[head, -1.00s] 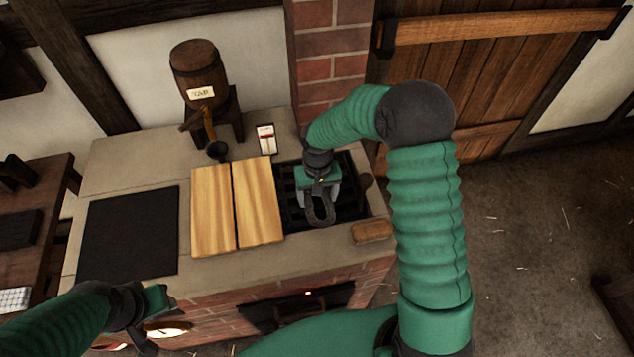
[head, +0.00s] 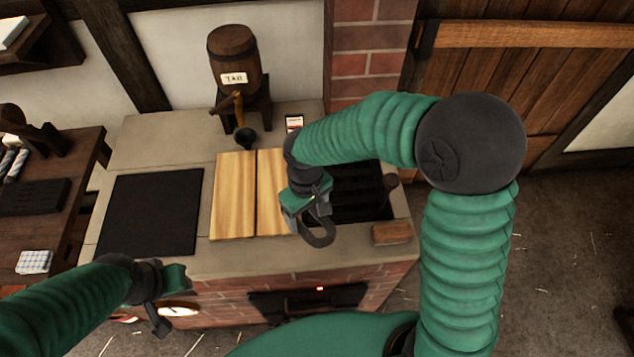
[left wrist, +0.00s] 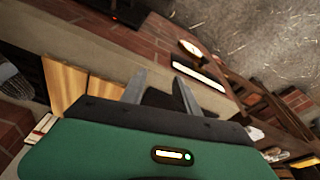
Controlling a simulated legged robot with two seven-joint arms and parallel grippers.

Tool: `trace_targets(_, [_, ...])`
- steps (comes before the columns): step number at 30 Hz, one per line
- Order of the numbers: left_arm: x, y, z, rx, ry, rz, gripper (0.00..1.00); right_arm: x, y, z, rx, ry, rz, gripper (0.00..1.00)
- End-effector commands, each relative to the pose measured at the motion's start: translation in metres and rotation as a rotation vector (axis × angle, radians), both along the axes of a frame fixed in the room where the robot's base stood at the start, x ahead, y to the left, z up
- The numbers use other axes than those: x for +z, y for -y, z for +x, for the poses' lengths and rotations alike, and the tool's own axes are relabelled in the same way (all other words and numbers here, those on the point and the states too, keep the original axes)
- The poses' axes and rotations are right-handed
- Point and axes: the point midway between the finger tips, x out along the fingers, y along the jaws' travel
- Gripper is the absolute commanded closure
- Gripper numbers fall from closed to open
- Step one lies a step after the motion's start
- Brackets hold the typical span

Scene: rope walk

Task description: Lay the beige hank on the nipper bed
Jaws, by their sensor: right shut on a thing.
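My right gripper (head: 308,203) is shut on a looped hank (head: 320,238). The hank looks dark grey-brown, not beige, and hangs below the fingers. It is over the right edge of two pale wooden boards (head: 234,195) and the left side of a black grated recess (head: 362,200). I cannot tell which surface is the nipper bed. No beige hank shows. My left gripper (head: 165,300) is in front of the bench at the left. In the left wrist view its two fingers (left wrist: 158,92) are apart with nothing between them.
A black plate (head: 150,212) lies on the left of the brick bench. A tar barrel (head: 235,58) stands at the back, with a dark cup (head: 244,137) below its tap. A wooden block (head: 391,233) lies at the front right corner. A dark side table (head: 50,190) stands at the left.

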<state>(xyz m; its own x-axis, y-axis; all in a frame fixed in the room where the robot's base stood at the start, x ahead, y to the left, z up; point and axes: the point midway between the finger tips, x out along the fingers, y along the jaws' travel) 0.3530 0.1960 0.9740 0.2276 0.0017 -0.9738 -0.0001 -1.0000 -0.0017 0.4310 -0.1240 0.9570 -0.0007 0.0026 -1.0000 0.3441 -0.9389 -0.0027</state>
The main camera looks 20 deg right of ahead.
Motion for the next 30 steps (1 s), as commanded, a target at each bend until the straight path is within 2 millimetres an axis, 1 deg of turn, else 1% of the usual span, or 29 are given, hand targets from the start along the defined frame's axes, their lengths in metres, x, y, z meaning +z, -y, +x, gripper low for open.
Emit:
trace_targets(1, [0.0,0.0,0.0,0.0,0.0,0.0,0.63,0.004,-0.016,0.0,0.069,0.001,0.0,0.78])
trace_targets(3, [0.0,0.0,0.0,0.0,0.0,0.0,0.63,0.008,-0.035,0.0,0.163,0.001,0.0,0.78])
trace_targets(6, [0.0,0.0,0.0,0.0,0.0,0.0,0.63,0.013,-0.056,-0.001,0.262,0.002,0.001,0.78])
trace_targets(7, [0.0,0.0,0.0,0.0,0.0,0.0,0.63,0.014,-0.061,-0.001,0.283,0.001,0.0,0.78])
trace_targets(8, [0.0,0.0,0.0,0.0,0.0,0.0,0.61,0.015,-0.064,-0.001,0.3,0.0,0.0,0.78])
trace_targets(10, [0.0,0.0,0.0,0.0,0.0,0.0,0.52,0.016,-0.069,-0.002,0.325,-0.001,0.0,0.78])
trace_targets(11, [0.0,0.0,0.0,0.0,0.0,0.0,0.51,0.016,-0.07,-0.002,0.331,0.0,0.0,0.78])
trace_targets(14, [0.0,0.0,0.0,-0.002,0.001,0.001,0.51,0.017,-0.07,-0.002,0.335,0.0,0.0,0.78])
trace_targets(17, [0.001,-0.007,0.011,-0.052,0.036,0.032,0.51,0.017,-0.07,-0.002,0.333,0.0,0.0,0.78])
trace_targets(20, [0.006,-0.022,0.044,-0.219,0.14,0.123,0.51,0.017,-0.07,-0.001,0.332,0.0,0.0,0.78])
trace_targets(22, [0.014,-0.031,0.079,-0.412,0.249,0.215,0.51,0.017,-0.07,-0.001,0.332,0.0,0.0,0.78])
trace_targets(23, [0.018,-0.032,0.095,-0.511,0.301,0.257,0.51,0.017,-0.07,-0.001,0.332,0.0,0.0,0.78])
trace_targets(24, [0.025,-0.031,0.115,-0.652,0.372,0.31,0.51,0.017,-0.07,-0.001,0.331,0.0,0.0,0.78])
trace_targets(26, [0.033,-0.022,0.139,-0.869,0.477,0.379,0.51,0.017,-0.07,-0.001,0.331,0.0,0.0,0.78])
trace_targets(27, [0.038,-0.012,0.151,-1.016,0.544,0.416,0.51,0.017,-0.07,-0.001,0.331,0.0,0.0,0.78])
trace_targets(29, [0.044,0.007,0.161,-1.237,0.647,0.454,0.51,0.017,-0.07,-0.001,0.331,0.0,0.0,0.78])
trace_targets(30, [0.046,0.021,0.162,-1.384,0.718,0.469,0.51,0.017,-0.07,-0.001,0.331,0.0,-0.001,0.78])
